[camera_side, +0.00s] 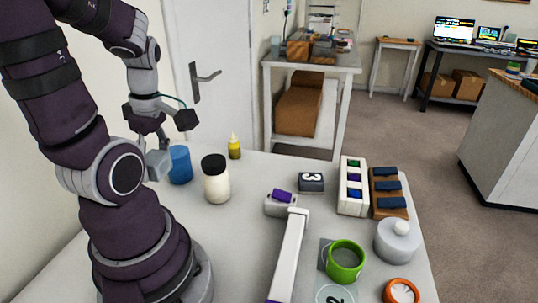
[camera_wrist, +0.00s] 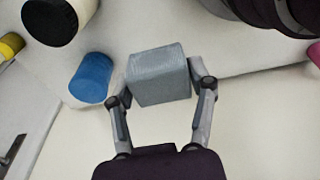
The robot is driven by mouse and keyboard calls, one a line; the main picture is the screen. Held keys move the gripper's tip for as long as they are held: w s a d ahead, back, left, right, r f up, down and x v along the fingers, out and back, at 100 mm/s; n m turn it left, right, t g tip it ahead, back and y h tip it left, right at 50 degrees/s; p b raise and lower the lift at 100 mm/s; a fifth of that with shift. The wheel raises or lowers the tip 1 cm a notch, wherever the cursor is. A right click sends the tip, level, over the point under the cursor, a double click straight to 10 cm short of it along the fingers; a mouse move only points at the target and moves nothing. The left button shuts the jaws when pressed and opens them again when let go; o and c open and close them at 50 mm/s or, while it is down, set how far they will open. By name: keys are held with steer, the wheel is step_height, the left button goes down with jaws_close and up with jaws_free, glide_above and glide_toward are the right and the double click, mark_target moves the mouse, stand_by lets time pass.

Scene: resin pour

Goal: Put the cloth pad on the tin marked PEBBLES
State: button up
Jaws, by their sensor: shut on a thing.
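My gripper (camera_wrist: 160,82) is shut on a grey, fabric-textured block, which I take to be the cloth pad (camera_wrist: 161,78). The pad sits between the two fingers in the wrist view. In the side view the pad (camera_side: 158,165) is held at the left, beside a blue cylinder (camera_side: 180,165), which also shows in the wrist view (camera_wrist: 91,77). I cannot tell whether pad and cylinder touch. A white jar with a black lid (camera_side: 216,183) stands to their right. No PEBBLES marking is readable on any container in either view.
A yellow bottle (camera_side: 234,147) stands behind the jar. A long white bar device (camera_side: 289,255), a block marked 3 (camera_side: 311,182), a white rack (camera_side: 352,186), a wooden rack (camera_side: 388,193), a green ring-shaped cup (camera_side: 345,261) and a grey lidded pot (camera_side: 397,240) occupy the right side.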

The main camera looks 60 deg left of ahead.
glide_above(174, 151)
steer(key=shift+w+d+f, duration=0.1)
steer(key=shift+d+f, duration=0.15)
steer(key=shift+f, duration=0.55)
steer(key=shift+a+f, duration=0.1)
steer(key=shift+f, duration=1.6)
steer(key=shift+f, duration=0.2)
steer(key=o, duration=1)
steer(key=shift+o, duration=0.2)
